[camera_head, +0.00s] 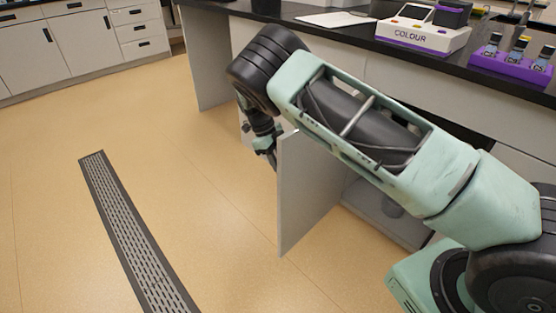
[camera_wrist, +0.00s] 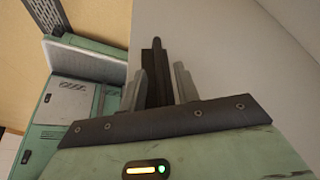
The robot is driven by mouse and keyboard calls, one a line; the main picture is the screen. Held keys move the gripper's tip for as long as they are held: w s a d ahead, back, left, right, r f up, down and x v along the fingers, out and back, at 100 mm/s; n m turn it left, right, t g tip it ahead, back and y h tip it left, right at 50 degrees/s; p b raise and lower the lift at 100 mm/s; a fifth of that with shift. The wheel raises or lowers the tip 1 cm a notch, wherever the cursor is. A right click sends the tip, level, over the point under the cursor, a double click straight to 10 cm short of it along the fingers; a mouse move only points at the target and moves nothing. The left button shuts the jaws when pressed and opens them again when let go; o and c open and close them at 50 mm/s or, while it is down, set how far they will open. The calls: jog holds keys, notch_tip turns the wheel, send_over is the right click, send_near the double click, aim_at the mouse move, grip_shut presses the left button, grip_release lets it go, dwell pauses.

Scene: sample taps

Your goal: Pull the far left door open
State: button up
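The far left door (camera_head: 308,190), a pale cabinet door under the bench, stands swung out well away from its cabinet (camera_head: 375,215), and the inside shows behind it. My gripper (camera_head: 266,150) is low at the door's left side in the head view, partly hidden by my own arm. In the wrist view the door's pale face (camera_wrist: 225,55) fills the right side. A dark upright handle (camera_wrist: 156,70) stands between the two grey fingers of my gripper (camera_wrist: 160,85), which close in on it from both sides. Exact finger contact is hard to see.
The dark bench top (camera_head: 290,17) above carries a white COLOUR device (camera_head: 422,35) and a purple rack of bottles (camera_head: 515,65). A floor drain grate (camera_head: 135,235) lies to the left. The floor left of the door is clear. Other cabinets (camera_head: 75,40) stand at the back left.

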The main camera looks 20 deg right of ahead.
jog(key=p+v, duration=0.1)
jog(key=v, duration=1.6)
jog(key=shift+r+p, duration=0.15)
jog(key=shift+p, duration=0.2)
jog(key=shift+w, duration=0.15)
